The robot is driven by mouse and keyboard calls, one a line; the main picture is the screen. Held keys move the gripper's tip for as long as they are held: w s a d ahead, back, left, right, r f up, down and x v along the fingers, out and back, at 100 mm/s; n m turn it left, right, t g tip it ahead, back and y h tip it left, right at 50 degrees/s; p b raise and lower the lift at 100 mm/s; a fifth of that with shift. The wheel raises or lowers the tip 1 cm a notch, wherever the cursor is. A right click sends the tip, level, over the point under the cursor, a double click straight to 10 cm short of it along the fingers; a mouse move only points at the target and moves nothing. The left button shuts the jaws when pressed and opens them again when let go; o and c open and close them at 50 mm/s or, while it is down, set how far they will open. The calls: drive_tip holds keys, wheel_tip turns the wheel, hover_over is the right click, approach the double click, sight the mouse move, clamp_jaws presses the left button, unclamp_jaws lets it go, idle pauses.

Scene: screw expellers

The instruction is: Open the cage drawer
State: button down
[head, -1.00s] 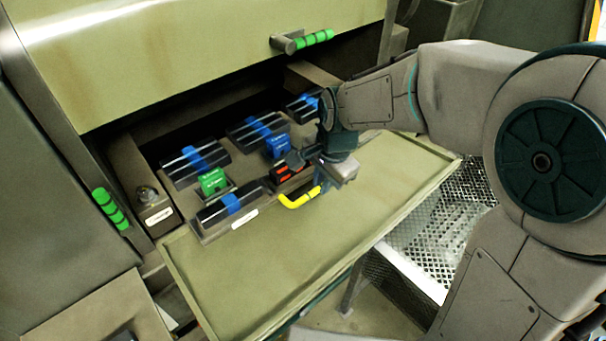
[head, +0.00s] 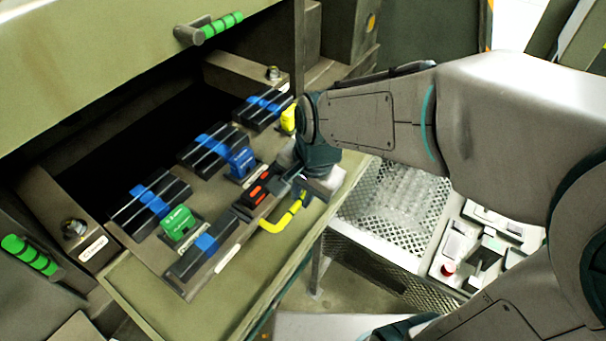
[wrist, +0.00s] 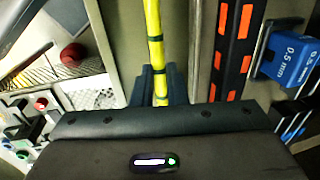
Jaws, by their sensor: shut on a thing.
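The cage drawer (head: 163,264) is a beige plate carrying black slotted bars with blue bands. It lies partly out over the green shelf (head: 135,290), with a dark gap behind it. Its bent yellow handle (head: 278,223) sits at the front, beside a black block with orange-red marks (head: 256,190). My gripper (head: 308,188) is at the upper right end of this handle. In the wrist view the yellow bar (wrist: 154,40) runs between my dark fingers (wrist: 155,85), which are shut on it. The fingertips are partly hidden in the head view.
Green (head: 179,223) and blue (head: 241,162) tagged blocks stand on the drawer. A raised hatch with a green-gripped handle (head: 217,27) hangs above. A perforated metal tray (head: 395,205) and a control panel with a red button (head: 448,268) lie to the right.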

drive_tip(key=c, duration=1.5)
unclamp_jaws()
drive_tip(key=shift+o, duration=0.2)
wheel_tip(320, 180, up, 14)
drive_tip(key=s+d, duration=0.1)
drive_tip(key=d, duration=0.1)
drive_tip(key=shift+s+f, duration=0.15)
drive_tip(key=shift+d, duration=0.1)
drive_tip(key=s+d+f+n+t+h, duration=0.1)
drive_tip(key=s+d+f+n, duration=0.1)
drive_tip(key=d, duration=0.5)
drive_tip(key=s+d+f+n, duration=0.1)
drive_tip(key=d+f+n, duration=0.3)
drive_tip(key=d+f, duration=0.3)
drive_tip(key=shift+s+d+f+n+t+h, duration=0.25)
drive_tip(key=shift+s+d+n+t+h, duration=0.05)
drive_tip(key=shift+s+d+t+h, duration=0.1)
